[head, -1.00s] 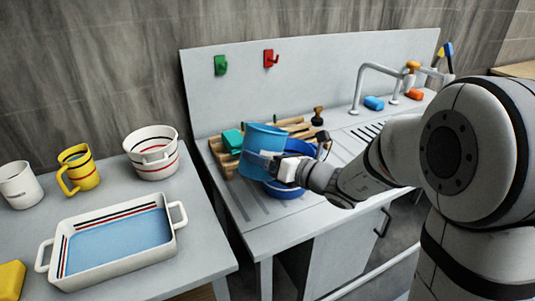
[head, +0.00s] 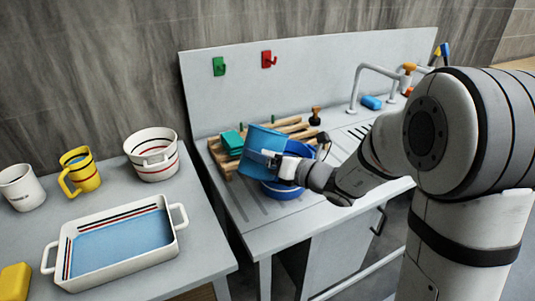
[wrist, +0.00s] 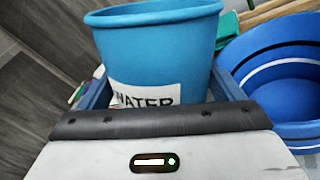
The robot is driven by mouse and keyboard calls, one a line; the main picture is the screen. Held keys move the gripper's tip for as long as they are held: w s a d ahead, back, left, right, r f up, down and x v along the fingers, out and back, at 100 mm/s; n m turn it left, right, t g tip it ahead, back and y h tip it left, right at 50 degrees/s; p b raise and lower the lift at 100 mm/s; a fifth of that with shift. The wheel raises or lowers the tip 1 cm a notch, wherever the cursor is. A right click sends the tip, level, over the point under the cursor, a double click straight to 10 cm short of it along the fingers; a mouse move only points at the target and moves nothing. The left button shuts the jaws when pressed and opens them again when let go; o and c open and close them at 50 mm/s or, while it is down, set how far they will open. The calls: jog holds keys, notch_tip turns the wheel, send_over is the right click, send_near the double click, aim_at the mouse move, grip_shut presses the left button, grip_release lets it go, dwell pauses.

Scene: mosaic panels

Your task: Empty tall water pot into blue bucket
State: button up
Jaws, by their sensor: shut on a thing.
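The tall water pot (head: 260,143) is light blue, and its white label reading WATER shows in the wrist view (wrist: 158,50). My gripper (head: 272,160) is shut on the pot, with one finger on each side of it in the wrist view. The pot is held up and tilted, its rim leaning right toward the bucket. The blue bucket (head: 287,191) is darker blue and stands on the counter, partly hidden behind the pot and my gripper. In the wrist view the bucket (wrist: 280,85) is to the right of the pot, with black and white bands inside. The pot's contents are hidden.
A wooden rack (head: 222,160) with a green block (head: 232,141) is behind the pot. A sink tap (head: 368,68) is at the back right. On the left table are a white tray (head: 150,252) of blue liquid, a yellow jug (head: 84,172) and a white pot (head: 152,165).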

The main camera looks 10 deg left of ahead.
jog(key=shift+w+d+m+p, duration=0.15)
jog(key=shift+w+m+p, duration=0.25)
jog(key=shift+p, duration=0.45)
jog(key=shift+f+m+g+p, duration=0.15)
jog(key=shift+m+p, duration=0.6)
jog(key=shift+p, duration=0.4)
jog(key=shift+f+m+g+p, duration=0.15)
jog(key=shift+m+p, duration=0.6)
jog(key=shift+p, duration=0.4)
jog(key=shift+w+r+m+p, duration=0.1)
jog(key=shift+r+m+p, duration=0.65)
jog(key=shift+p, duration=0.9)
jog(key=shift+w+d+f+m+g+p, duration=0.2)
jog(key=shift+m+g+p, duration=0.1)
jog(key=shift+m+p, duration=0.65)
jog(key=shift+w, duration=0.1)
jog(key=shift+w+d+p, duration=0.15)
jog(key=shift+w+p, duration=0.1)
jog(key=shift+p, duration=0.35)
jog(key=shift+w+d+f+m+p, duration=0.25)
jog(key=shift+w+m+p, duration=0.35)
jog(key=shift+p, duration=0.15)
jog(key=shift+w+d+r+m+g+p, duration=0.1)
jog(key=shift+w+r+m+g+p, duration=0.15)
jog(key=shift+r+m+p, duration=0.8)
jog(key=shift+s+f+n+p, duration=0.1)
jog(key=shift+f+n+p, duration=0.25)
jog(key=shift+f, duration=0.3)
